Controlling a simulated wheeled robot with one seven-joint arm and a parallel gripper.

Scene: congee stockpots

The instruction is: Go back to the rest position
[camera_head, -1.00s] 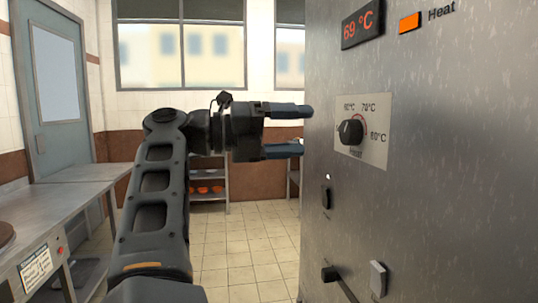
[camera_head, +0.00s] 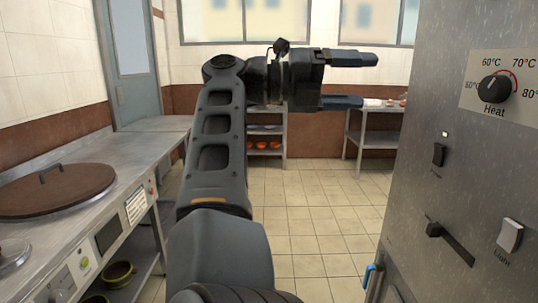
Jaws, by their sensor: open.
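My gripper (camera_head: 362,80) is open and empty, its two blue-grey fingers pointing right in the upper middle of the head view. My arm rises from the bottom centre to it. A steel cabinet (camera_head: 440,190) stands at the right. On it are a heat knob (camera_head: 494,88) with a temperature scale, a rocker switch (camera_head: 439,154), a slide lever (camera_head: 448,241) and a white light switch (camera_head: 509,236). The fingertips are left of the cabinet and appear apart from it.
At the left a steel counter holds a brown round lid (camera_head: 58,188) with a handle. Bowls (camera_head: 118,274) sit on the shelf below. A door (camera_head: 134,60), a rack (camera_head: 265,138) and a steel table (camera_head: 374,137) stand at the back. Tiled floor (camera_head: 310,220) between is clear.

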